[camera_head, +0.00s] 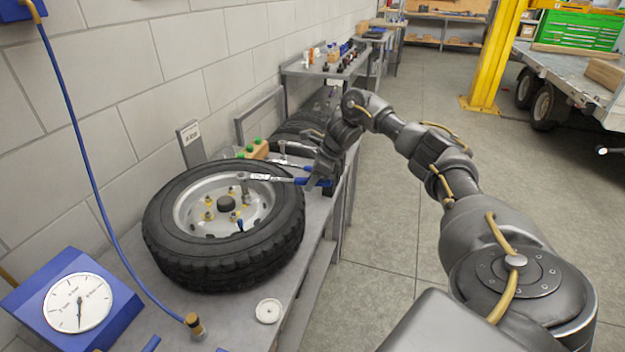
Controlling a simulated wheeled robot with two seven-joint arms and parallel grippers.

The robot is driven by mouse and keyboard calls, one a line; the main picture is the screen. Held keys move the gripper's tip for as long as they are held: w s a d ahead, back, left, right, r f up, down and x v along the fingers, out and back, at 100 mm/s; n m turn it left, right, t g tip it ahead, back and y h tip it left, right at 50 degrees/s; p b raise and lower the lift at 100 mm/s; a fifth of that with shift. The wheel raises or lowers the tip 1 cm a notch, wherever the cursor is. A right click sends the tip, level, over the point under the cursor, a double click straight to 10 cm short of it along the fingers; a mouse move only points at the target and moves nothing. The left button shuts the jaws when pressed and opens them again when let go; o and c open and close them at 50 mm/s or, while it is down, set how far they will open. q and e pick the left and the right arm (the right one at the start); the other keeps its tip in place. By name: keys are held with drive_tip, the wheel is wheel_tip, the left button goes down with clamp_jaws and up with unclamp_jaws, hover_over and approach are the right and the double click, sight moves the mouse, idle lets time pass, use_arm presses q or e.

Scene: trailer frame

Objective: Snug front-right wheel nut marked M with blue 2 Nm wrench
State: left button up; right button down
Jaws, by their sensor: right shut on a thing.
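A black tyre on a silver rim, the wheel (180,255), lies flat on the grey bench, with several brass-coloured nuts (209,215) around its dark hub. The wrench (272,178) has a silver shaft and a blue handle, and reaches across the wheel's far right side. My right gripper (322,176) is shut on the blue handle, beyond the tyre's right edge. The wrench's head (243,182) is over the back right part of the rim, at an upright socket; whether it is seated on a nut I cannot tell. No M mark is legible. My left gripper is not in view.
A blue gauge box (78,303) with a hose stands at the lower left. A small white dish (268,311) lies at the bench's front. A block with green tops (254,150) and other tyres (300,128) are behind the wheel. Open floor (395,240) lies right of the bench.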

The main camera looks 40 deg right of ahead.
drive_tip(key=shift+s+a+m, duration=0.15)
drive_tip(key=shift+a+m, duration=0.15)
drive_tip(key=shift+w+d+n, duration=0.3)
drive_tip(key=shift+d+n, duration=0.1)
drive_tip(key=shift+d, duration=0.05)
idle(0.6)
drive_tip(key=c, duration=1.9)
unclamp_jaws()
clamp_jaws()
drive_tip(key=shift+d+r, duration=0.1)
